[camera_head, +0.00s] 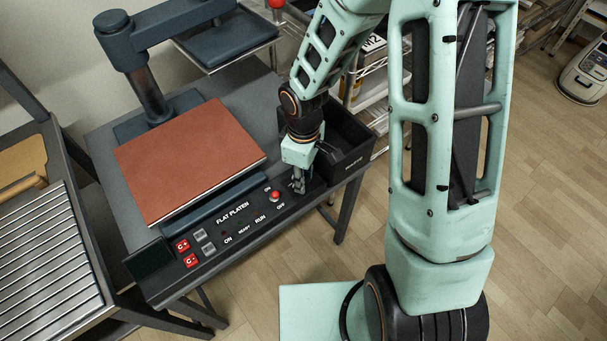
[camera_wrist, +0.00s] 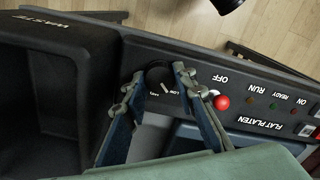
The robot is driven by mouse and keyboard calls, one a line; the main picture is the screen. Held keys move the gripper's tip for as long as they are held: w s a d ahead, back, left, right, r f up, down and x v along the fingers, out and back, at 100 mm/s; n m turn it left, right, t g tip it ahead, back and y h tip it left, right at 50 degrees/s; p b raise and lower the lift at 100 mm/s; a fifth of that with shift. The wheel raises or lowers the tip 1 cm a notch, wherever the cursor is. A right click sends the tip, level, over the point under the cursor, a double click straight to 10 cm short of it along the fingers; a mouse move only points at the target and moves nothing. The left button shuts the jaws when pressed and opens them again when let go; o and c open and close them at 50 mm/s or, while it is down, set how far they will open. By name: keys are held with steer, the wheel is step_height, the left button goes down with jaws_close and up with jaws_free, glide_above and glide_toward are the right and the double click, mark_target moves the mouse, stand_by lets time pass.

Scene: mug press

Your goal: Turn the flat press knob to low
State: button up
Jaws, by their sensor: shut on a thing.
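The flat press (camera_head: 150,238) is a dark machine with a brown-red platen (camera_head: 190,160) and a front panel lettered FLAT PLATEN. Its dark round knob (camera_wrist: 158,72) shows in the wrist view between my fingertips, at the panel's end near the waste bin. A short white line and small lettering, including LOW, show beside the knob; I cannot tell its exact setting. My gripper (camera_wrist: 157,79) is shut on the knob, one finger on each side. In the head view my gripper (camera_head: 298,184) points down at the panel's right end and hides the knob.
A red-tipped switch (camera_head: 275,196) marked ON and OFF stands close beside my gripper, and shows in the wrist view (camera_wrist: 221,102). A black WASTE bin (camera_head: 350,160) is on the other side. Red C+ and C- buttons (camera_head: 186,252) are at the panel's left. A slatted rack (camera_head: 50,260) stands left.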

steer(key=shift+n, duration=0.5)
steer(key=o, duration=1.2)
steer(key=shift+c, duration=0.2)
step_height(320, 180, up, 12)
